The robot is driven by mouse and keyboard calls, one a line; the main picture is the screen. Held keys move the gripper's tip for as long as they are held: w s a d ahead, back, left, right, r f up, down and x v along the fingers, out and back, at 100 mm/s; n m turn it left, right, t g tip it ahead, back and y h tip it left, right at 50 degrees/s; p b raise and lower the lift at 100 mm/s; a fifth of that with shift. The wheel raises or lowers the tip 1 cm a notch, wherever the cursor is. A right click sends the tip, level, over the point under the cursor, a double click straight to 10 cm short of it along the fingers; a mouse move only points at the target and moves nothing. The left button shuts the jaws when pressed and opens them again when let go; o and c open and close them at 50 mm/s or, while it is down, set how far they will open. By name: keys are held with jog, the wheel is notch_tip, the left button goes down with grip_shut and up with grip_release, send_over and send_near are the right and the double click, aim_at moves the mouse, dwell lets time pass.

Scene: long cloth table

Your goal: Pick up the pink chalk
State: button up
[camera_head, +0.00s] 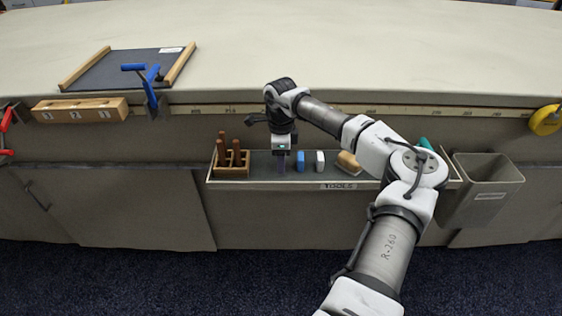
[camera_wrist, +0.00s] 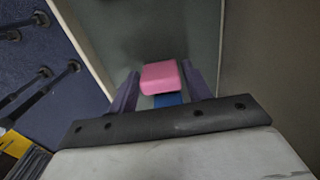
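The pink chalk (camera_wrist: 162,78) is a short block in the wrist view, lying between the two fingers of my gripper (camera_wrist: 160,69). A narrow gap shows on each side of it, so the gripper looks open around it, not clamped. In the head view my gripper (camera_head: 281,164) points down into the shallow tool tray (camera_head: 252,184) and hides the pink chalk.
A wooden holder with brown handles (camera_head: 232,160) stands close left of the gripper. A white block (camera_head: 320,160) and a tan wooden piece (camera_head: 348,163) lie to the right. The table edge (camera_head: 230,98) overhangs above; a grey bin (camera_head: 485,188) hangs at right.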

jog(key=c, duration=0.6)
jog(key=shift+r, duration=0.1)
jog(key=shift+c, duration=0.2)
notch_tip(320, 180, up, 20)
jog(key=o, duration=0.4)
jog(key=c, duration=0.3)
